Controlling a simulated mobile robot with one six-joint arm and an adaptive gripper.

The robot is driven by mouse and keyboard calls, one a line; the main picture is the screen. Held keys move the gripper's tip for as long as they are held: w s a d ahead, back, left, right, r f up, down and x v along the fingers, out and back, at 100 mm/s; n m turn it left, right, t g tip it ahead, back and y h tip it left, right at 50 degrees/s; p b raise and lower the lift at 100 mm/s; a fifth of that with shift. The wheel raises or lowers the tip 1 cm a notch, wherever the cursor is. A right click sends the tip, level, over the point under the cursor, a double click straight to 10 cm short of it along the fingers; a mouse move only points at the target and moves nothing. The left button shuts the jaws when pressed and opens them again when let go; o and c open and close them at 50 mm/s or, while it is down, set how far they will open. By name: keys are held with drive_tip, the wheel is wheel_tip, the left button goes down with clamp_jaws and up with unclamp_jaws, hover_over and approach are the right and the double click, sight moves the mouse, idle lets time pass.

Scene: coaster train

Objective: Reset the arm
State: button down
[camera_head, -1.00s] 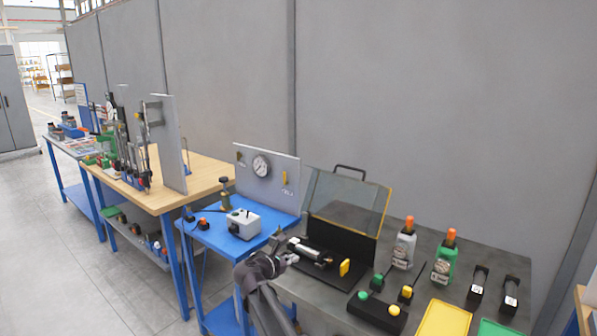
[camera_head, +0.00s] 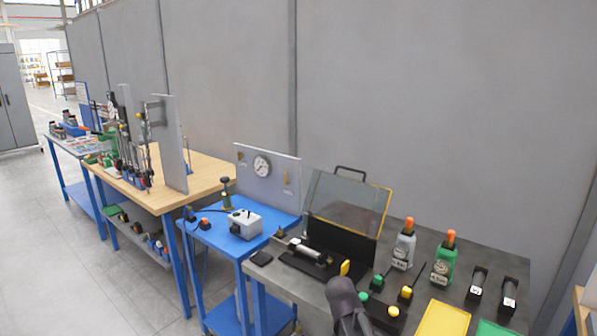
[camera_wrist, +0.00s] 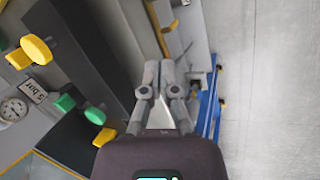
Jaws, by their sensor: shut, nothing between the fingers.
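My gripper (camera_wrist: 160,75) shows in the wrist view with its two fingers together and nothing between them. It is clear of the objects and above the edge of the grey bench. In the head view my dark arm (camera_head: 348,308) rises at the bottom in front of the grey bench (camera_head: 270,278). The gripper itself cannot be made out there.
A black fixture with a clear, yellow-edged cover (camera_head: 348,205) stands on the bench, a cylinder (camera_head: 308,250) in it. To the right are a button box (camera_head: 376,312), a grey bottle (camera_head: 403,250), a green bottle (camera_head: 443,267) and a yellow tray (camera_head: 444,320). A blue table (camera_head: 235,240) stands left.

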drive_tip(key=s+m+g+y, duration=0.1)
drive_tip(key=s+m+y, duration=0.2)
drive_tip(key=s+m, duration=0.3)
drive_tip(key=shift+s+d+f+m+g+y, duration=0.3)
drive_tip(key=shift+s+d+m+g+y, duration=0.1)
drive_tip(key=shift+s, duration=0.6)
